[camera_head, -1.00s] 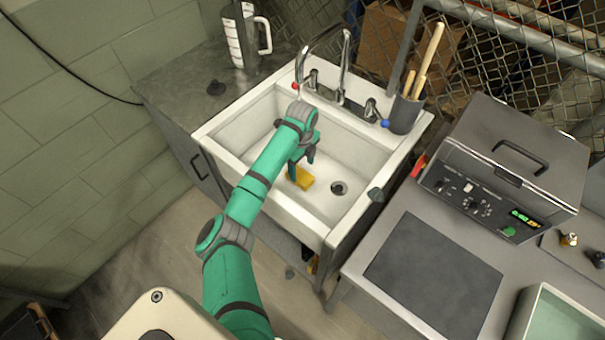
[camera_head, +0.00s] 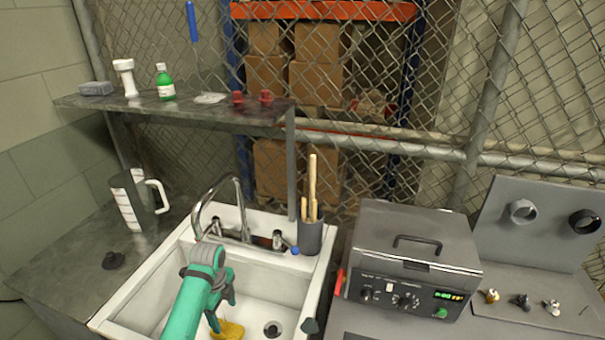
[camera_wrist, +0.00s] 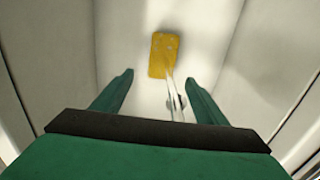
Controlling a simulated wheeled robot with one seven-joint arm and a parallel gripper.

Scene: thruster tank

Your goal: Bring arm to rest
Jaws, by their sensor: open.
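My green arm reaches over the white sink (camera_head: 150,288) in the head view. My gripper (camera_head: 221,312) points down into the basin and is open. In the wrist view, my gripper (camera_wrist: 158,78) has its two fingers spread apart with nothing between them. A yellow block (camera_head: 230,330), maybe a sponge, lies on the basin floor below my gripper. It also shows in the wrist view (camera_wrist: 163,54), beyond the fingertips and apart from them. A pale thin streak crosses its lower edge; I cannot tell what it is.
The faucet (camera_head: 218,205) stands behind my gripper. A grey cup with wooden sticks (camera_head: 310,235) is at the sink's back right. A grey machine (camera_head: 410,262) stands to the right, a measuring jug (camera_head: 135,202) to the left. A metal shelf (camera_head: 185,112) hangs above the sink's back.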

